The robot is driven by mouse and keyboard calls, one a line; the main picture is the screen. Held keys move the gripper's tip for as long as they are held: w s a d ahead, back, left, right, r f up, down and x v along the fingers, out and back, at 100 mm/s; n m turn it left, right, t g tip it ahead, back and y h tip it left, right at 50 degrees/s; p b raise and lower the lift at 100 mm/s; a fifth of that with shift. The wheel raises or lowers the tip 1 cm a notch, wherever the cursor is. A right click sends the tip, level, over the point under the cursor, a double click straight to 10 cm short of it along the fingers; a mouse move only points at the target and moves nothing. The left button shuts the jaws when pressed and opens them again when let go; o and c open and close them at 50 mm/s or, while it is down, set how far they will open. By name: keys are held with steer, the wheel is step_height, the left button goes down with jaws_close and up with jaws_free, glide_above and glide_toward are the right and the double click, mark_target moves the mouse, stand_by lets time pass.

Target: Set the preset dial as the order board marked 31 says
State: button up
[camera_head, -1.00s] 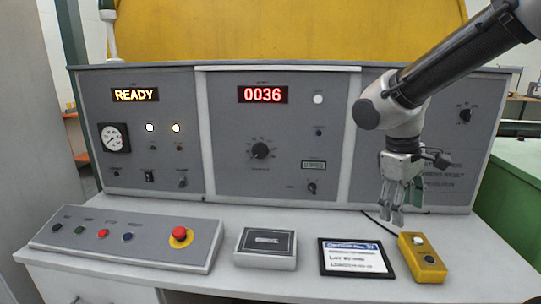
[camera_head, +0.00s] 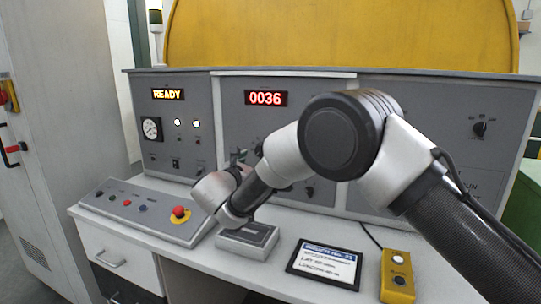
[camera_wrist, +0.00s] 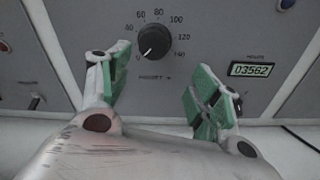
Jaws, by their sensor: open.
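The preset dial (camera_wrist: 154,42) is a round black knob on the grey panel, with a printed scale running up to 140. Its white pointer is turned to the lower left, near the low end of the scale. My gripper (camera_wrist: 163,82) is open and empty, its green-padded fingers below and to either side of the dial, not closed on it. In the head view my arm largely hides the dial. The order board marked 31 (camera_head: 325,262) is a black-framed card on the desk. Its lay line is too small to read surely.
A counter window (camera_wrist: 254,69) reads 03562 right of the dial. The panel shows READY (camera_head: 168,94) and 0036 (camera_head: 266,98). A red stop button (camera_head: 180,214), a grey box (camera_head: 247,238) and a yellow button box (camera_head: 398,277) stand on the desk.

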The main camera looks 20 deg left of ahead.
steer(key=w+r+n, duration=0.1)
steer(key=w, duration=0.6)
steer(key=shift+w+a+t+y, duration=0.2)
steer(key=shift+w+t+y, duration=0.1)
steer(key=shift+w, duration=0.05)
steer(key=shift+r, duration=0.1)
steer(key=c, duration=1)
